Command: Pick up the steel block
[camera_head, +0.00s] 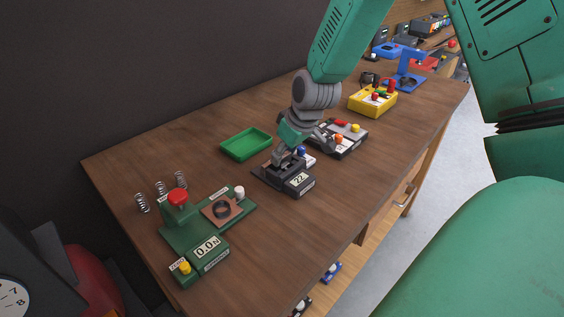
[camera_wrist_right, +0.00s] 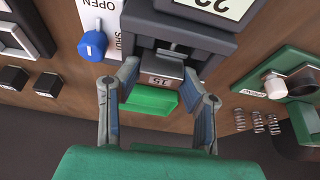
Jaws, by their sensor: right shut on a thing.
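In the head view, my right gripper (camera_head: 286,163) points down at the dark device (camera_head: 297,184) with the "22" display. The block is hidden or too small to make out there. I cannot tell whether it is still supported by the device. My left gripper is not in view.
A green tray (camera_head: 246,144) lies behind the device. A green force-gauge fixture (camera_head: 195,235) and several springs (camera_head: 160,189) stand at the left. A grey switch box (camera_head: 343,138) and a yellow box (camera_head: 373,101) stand to the right. Bare wood lies in front of the tray.

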